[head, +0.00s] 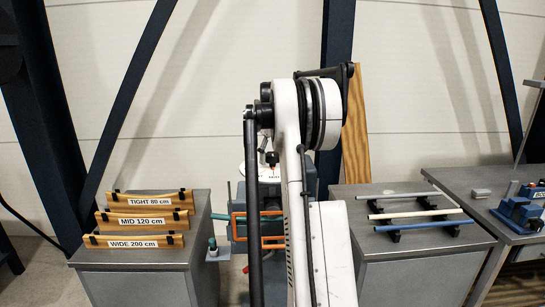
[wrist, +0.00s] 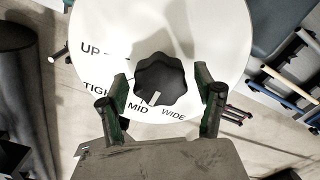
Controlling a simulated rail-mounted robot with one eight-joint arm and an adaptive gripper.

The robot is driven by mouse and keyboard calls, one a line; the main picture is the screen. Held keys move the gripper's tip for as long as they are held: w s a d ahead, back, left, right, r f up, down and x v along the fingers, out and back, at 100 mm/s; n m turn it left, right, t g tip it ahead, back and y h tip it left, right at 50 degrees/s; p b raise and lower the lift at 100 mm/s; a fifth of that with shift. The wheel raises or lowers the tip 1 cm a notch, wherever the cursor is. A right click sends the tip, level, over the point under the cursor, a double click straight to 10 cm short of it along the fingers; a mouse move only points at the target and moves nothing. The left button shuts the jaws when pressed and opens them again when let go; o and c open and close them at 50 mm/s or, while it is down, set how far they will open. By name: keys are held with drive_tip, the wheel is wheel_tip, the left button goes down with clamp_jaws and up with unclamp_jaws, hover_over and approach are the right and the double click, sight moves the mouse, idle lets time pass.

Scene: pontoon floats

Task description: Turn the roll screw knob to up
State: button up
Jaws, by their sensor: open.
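The roll screw knob (wrist: 161,76) is a black lobed knob on a round white dial (wrist: 215,35) in the wrist view. The dial reads UP at left, then TIGHT, MID and WIDE along the lower edge. The knob's white mark points down and slightly left, close to MID. My gripper (wrist: 161,87) is open, with one green-padded finger on each side of the knob. Gaps show between the fingers and the knob, so it is not gripped. In the head view my arm hides most of the dial (head: 262,170) and the knob cannot be made out.
A grey cabinet (head: 130,258) at left holds wooden gauges (head: 148,220) labelled TIGHT 80 cm, MID 120 cm and WIDE 200 cm. A right cabinet (head: 395,260) carries several rods on black supports. A blue vise (head: 518,214) stands farther right. Orange-framed equipment (head: 238,222) stands behind my arm.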

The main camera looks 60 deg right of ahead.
drive_tip(key=c, duration=1.2)
drive_tip(key=shift+o, duration=0.2)
drive_tip(key=shift+n, duration=0.4)
